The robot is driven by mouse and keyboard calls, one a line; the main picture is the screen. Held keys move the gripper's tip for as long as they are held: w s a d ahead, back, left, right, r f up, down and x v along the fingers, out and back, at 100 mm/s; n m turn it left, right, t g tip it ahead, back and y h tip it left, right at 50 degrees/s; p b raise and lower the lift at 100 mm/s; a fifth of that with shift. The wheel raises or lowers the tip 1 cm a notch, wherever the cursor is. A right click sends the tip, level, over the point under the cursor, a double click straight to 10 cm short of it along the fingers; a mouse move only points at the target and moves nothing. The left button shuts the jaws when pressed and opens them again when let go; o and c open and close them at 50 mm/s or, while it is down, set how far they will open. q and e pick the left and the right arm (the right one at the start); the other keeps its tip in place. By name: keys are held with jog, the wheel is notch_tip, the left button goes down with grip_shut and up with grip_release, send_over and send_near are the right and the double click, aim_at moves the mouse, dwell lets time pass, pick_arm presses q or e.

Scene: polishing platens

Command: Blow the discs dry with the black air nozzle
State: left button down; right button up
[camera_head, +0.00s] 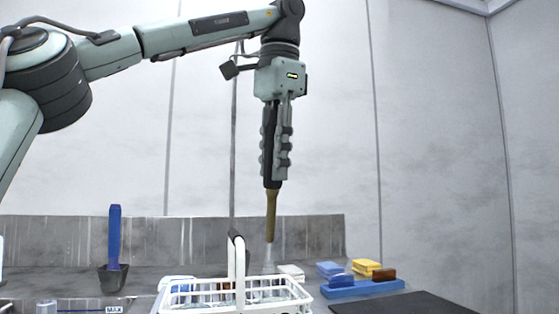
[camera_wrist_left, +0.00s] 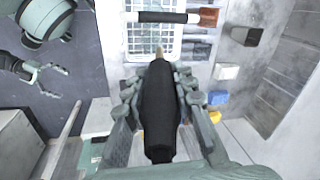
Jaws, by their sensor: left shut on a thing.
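My left gripper (camera_head: 271,180) hangs above the counter, shut around the black air nozzle (camera_wrist_left: 160,110). The nozzle points down, and its brass tip (camera_head: 271,212) is over the white wire basket (camera_head: 240,300). A pale, spray-like plume (camera_head: 268,256) shows below the tip. The basket, with an arched handle (camera_head: 237,262), also shows in the left wrist view (camera_wrist_left: 150,40) beyond the nozzle tip. Clear shapes lie in the basket, but I cannot make out single discs. My right gripper (camera_wrist_left: 48,80) shows at the left of the left wrist view, its fingers apart and empty.
A blue-handled tool (camera_head: 114,238) stands in a dark cup (camera_head: 112,278) at left. A blue block (camera_head: 362,288) and yellow sponges (camera_head: 367,267) lie right of the basket. A dark mat (camera_head: 400,303) is at front right. A grey backsplash (camera_head: 180,243) runs behind.

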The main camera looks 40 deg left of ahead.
pick_arm(q)
jog(key=s+a, duration=0.3)
jog(key=s, duration=0.1)
jog(key=shift+s+a, duration=0.15)
jog(key=shift+a, duration=0.2)
dwell(1.2)
